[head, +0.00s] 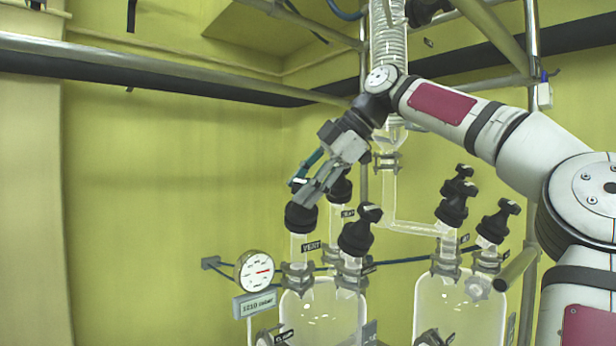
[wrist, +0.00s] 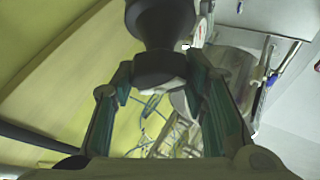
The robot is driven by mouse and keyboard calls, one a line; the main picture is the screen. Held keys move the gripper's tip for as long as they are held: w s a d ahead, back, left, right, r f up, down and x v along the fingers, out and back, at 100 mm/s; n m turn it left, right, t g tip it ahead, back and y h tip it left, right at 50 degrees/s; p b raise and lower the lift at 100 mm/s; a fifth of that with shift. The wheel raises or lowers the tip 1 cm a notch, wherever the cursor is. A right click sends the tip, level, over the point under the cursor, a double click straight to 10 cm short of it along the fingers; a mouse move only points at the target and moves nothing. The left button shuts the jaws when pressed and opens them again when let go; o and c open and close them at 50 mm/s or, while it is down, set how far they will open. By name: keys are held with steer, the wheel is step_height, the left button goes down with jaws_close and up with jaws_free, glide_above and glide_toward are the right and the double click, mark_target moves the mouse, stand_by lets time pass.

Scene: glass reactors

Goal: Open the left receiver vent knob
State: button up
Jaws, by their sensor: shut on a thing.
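The left receiver vent knob (head: 300,217) is black and sits on top of the left glass neck of the left receiver (head: 322,308), above a small black label (head: 311,246). My gripper (head: 307,187) comes down on it from the upper right and is shut on its top. In the wrist view the black knob (wrist: 160,68) fills the space between the two green-grey fingers of my gripper (wrist: 162,82). The fingers hide part of the knob's top, and its turn angle cannot be told.
Two other black knobs (head: 356,230) (head: 341,187) stand close on the right of the vent knob. A round pressure gauge (head: 254,271) with a readout (head: 254,304) is at the lower left. A second receiver (head: 458,310) stands right. The space left of the knob is clear.

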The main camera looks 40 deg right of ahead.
steer(key=n+g+p, duration=0.2)
steer(key=n, duration=0.1)
steer(key=n+g+p, duration=0.2)
steer(key=shift+s+a+r+n+h, duration=0.1)
steer(key=shift+a+r+n+h, duration=0.05)
steer(key=shift+n+h, duration=0.2)
steer(key=n+g+h+p, duration=0.1)
steer(key=n+g+p, duration=0.1)
steer(key=n+p, duration=0.1)
steer(key=shift+p, duration=0.8)
steer(key=shift+n+p, duration=0.35)
steer(key=shift+p, duration=0.2)
steer(key=shift+c, duration=0.2)
steer(key=o, duration=1.2)
steer(key=shift+d+f+m+b, duration=0.25)
steer(key=shift+m+b, duration=0.45)
steer(key=shift+b, duration=0.65)
